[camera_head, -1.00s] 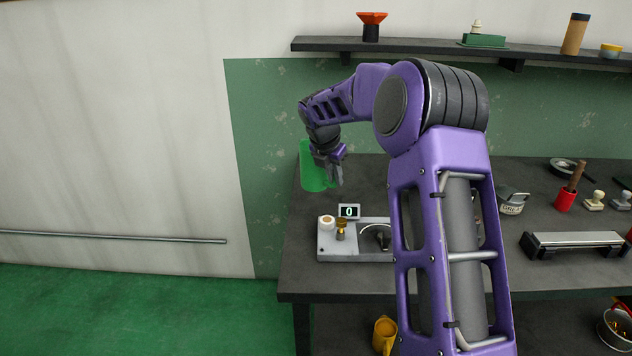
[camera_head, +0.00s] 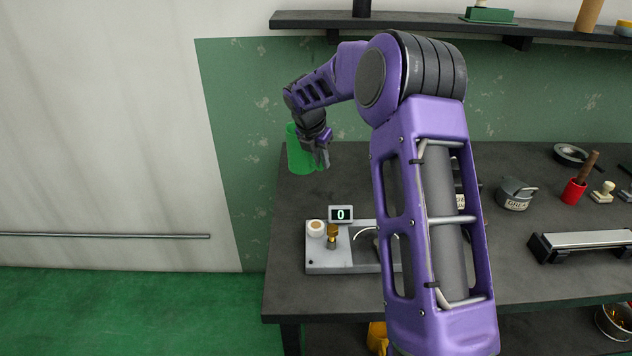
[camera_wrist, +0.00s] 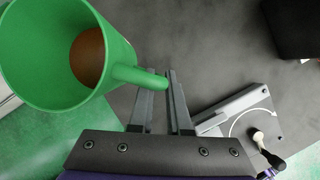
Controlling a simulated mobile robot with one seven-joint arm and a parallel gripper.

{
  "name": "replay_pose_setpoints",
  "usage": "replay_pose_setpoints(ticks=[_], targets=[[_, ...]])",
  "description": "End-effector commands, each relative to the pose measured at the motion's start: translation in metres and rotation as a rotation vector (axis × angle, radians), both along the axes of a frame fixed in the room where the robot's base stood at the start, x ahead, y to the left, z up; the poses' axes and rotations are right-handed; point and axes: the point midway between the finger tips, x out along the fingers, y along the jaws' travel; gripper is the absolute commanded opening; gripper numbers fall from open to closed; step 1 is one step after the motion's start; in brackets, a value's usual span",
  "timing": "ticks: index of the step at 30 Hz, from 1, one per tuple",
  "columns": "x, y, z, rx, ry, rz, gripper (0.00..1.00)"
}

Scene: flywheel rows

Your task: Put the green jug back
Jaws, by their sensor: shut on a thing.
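The green jug (camera_head: 300,152) is at the back left corner of the dark workbench, partly hidden behind my gripper (camera_head: 321,157). In the wrist view the jug (camera_wrist: 60,82) shows its open mouth at the upper left, with something brown inside. Its handle reaches between the two fingers of my gripper (camera_wrist: 163,98), which is shut on it. The jug looks roughly upright. I cannot tell whether its base touches the bench.
A grey device (camera_head: 327,262) with a small display (camera_head: 340,214) reading 0 stands in front of the jug. My arm hides the bench's middle. A grey weight (camera_head: 515,194) and a red cup (camera_head: 574,191) stand right. A shelf (camera_head: 420,24) runs above.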

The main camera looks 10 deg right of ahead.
Motion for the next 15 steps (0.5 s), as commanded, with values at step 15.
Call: replay_pose_setpoints(ticks=[15], targets=[[0.000, -0.001, -0.066, -0.001, -0.001, 0.000, 0.00]])
